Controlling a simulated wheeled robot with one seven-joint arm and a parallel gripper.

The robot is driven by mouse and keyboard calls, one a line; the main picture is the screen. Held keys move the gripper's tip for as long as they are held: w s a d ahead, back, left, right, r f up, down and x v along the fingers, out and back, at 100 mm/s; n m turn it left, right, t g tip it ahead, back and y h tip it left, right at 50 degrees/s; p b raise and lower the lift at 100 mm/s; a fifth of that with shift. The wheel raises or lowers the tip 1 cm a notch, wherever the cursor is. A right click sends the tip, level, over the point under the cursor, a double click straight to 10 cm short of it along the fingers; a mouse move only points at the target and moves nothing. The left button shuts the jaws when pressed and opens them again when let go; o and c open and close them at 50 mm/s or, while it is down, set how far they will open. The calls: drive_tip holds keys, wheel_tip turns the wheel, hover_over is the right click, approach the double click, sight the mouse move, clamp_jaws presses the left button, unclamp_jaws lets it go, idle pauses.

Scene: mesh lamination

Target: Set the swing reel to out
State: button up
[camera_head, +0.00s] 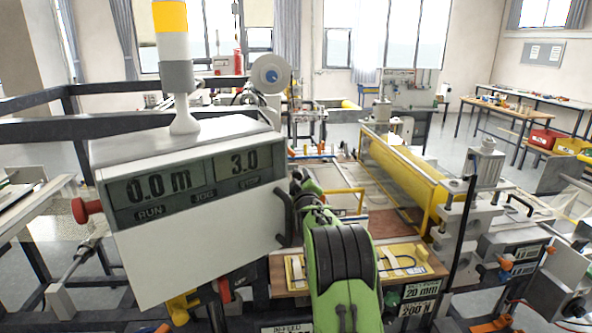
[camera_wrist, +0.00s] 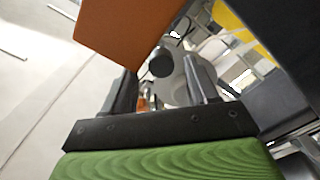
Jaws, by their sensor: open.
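My gripper (camera_wrist: 163,82) shows in the wrist view, its two dark fingers standing apart with nothing clamped between them. Beyond the fingers is a round grey disc (camera_wrist: 178,92) with a dark round knob (camera_wrist: 161,62) in front of it. I cannot tell whether the fingers touch either one. In the head view, a white reel with a blue centre (camera_head: 270,73) stands behind the display box; I cannot tell for sure that it is the swing reel. My green arm covers the middle foreground there, and my gripper is not clearly seen.
An orange block (camera_wrist: 130,28) fills the top of the wrist view close to the fingers. The display box (camera_head: 190,195), reading 0.0 m and 3.0, stands left of my arm with a red knob (camera_head: 86,210). A yellow roller (camera_head: 405,170) lies to the right.

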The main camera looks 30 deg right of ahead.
sight(297, 177)
drive_tip(key=p+x, duration=0.1)
drive_tip(key=x, duration=0.2)
drive_tip(key=shift+w, duration=0.45)
drive_tip(key=shift+w+d+r, duration=0.1)
drive_tip(key=shift+w+d, duration=0.15)
drive_tip(key=shift+d, duration=0.05)
drive_tip(key=shift+w, duration=0.2)
clamp_jaws()
